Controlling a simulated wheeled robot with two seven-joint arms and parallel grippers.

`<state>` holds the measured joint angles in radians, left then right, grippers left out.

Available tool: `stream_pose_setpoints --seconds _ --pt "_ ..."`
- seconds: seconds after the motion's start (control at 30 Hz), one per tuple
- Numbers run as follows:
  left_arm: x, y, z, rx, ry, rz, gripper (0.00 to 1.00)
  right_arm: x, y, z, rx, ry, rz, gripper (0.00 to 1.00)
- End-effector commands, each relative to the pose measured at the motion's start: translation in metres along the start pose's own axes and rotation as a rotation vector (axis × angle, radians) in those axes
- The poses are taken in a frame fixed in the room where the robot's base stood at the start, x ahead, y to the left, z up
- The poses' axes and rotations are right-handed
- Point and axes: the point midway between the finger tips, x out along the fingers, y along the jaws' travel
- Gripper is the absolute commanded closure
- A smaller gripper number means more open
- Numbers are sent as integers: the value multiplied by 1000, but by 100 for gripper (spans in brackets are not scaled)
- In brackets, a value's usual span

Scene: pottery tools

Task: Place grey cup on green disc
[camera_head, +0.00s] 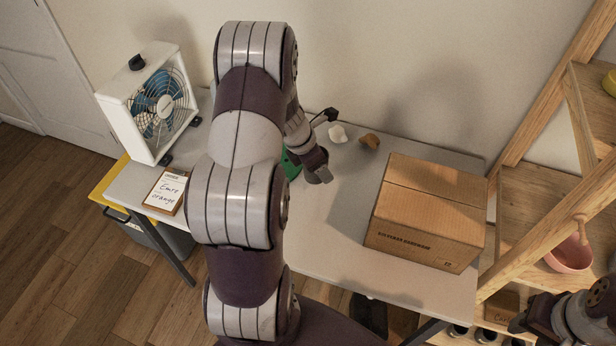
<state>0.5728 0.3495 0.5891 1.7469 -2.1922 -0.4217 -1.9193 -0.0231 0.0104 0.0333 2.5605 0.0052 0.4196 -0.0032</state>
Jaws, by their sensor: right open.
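A green thing (291,166), likely the green disc, shows only in part behind my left arm on the grey table. I cannot make out a grey cup; the large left arm covers much of the middle of the table. My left gripper (318,168) is beside the green thing, just to its right, small and partly covered by its own arm. I cannot tell whether it holds anything. My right gripper (522,320) is open at the lower right, in front of the wooden shelf and away from the green thing.
A cardboard box (427,212) stands on the right of the table (335,215). A white lump (338,134) and a brown lump (369,141) lie at the back. A fan (155,105) and a clipboard (166,191) are at left. A wooden shelf (535,200) holds a pink bowl (571,256).

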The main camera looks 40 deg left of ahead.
Motion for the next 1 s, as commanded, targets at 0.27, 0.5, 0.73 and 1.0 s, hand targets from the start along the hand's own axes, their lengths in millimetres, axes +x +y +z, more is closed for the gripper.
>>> stream_pose_setpoints --seconds 0.27,0.5,0.73,1.0 --pt "22 14 -34 0 0 -3 68 8 0 1 0 1 0 57" --pt "43 15 -42 2 -1 0 68 11 0 1 0 0 0 57" --pt "45 15 -42 2 -1 0 68 13 0 1 0 1 0 57" --pt "46 14 -43 2 -1 -1 5 13 0 1 0 0 0 57"
